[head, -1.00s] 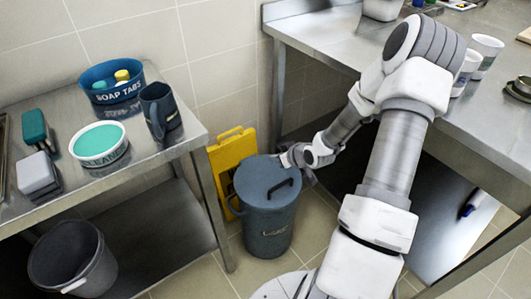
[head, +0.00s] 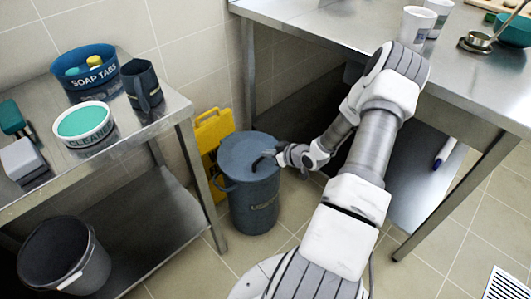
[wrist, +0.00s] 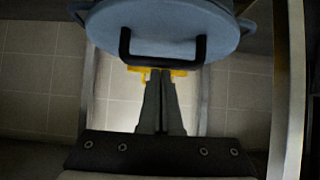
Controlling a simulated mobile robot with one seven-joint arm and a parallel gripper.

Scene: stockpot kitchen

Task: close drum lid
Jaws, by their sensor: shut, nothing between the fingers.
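The blue-grey drum (head: 254,205) stands on the floor between the two tables. Its round lid (head: 240,148) lies over the top and looks level; I cannot tell whether it is fully seated. The lid has a dark bar handle (head: 264,160). My gripper (head: 280,155) is at the lid's right side, close to the handle. In the wrist view the lid (wrist: 165,22) fills the top, with the black handle (wrist: 125,45) across its edge. My gripper (wrist: 160,76) is shut and empty, its fingertips close to the handle bar; contact is unclear.
A yellow folded sign (head: 212,130) stands behind the drum. The left metal table (head: 150,125) holds a soap tabs tub (head: 88,75), a cleaner tub (head: 84,125) and a dark jug (head: 141,85). A grey bucket (head: 64,258) is below.

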